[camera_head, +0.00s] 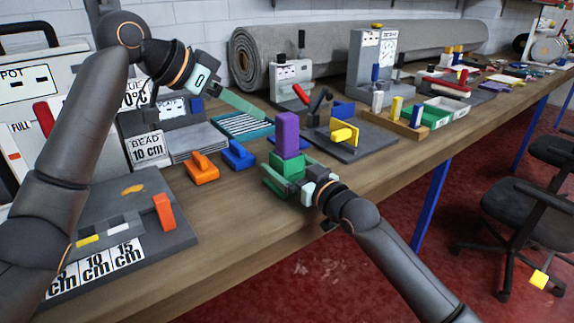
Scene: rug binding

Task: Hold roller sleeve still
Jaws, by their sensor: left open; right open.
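I cannot tell for sure which thing is the roller sleeve. A purple upright piece (288,133) stands over green parts at my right gripper (286,176). The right gripper is open low over the table's front part. Whether its fingers touch the purple piece cannot be told, and the foot of that piece is hidden. My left gripper (243,105) is open in the air, higher and to the left, above a teal ribbed tray (241,125). No object shows in the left gripper.
A grey fixture (372,150) with a yellow handle (344,133) stands to the right. Orange (202,168) and blue (238,155) blocks lie left of the purple piece. A rolled grey rug (300,60) lies along the wall. Bare wood (230,220) shows at the front.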

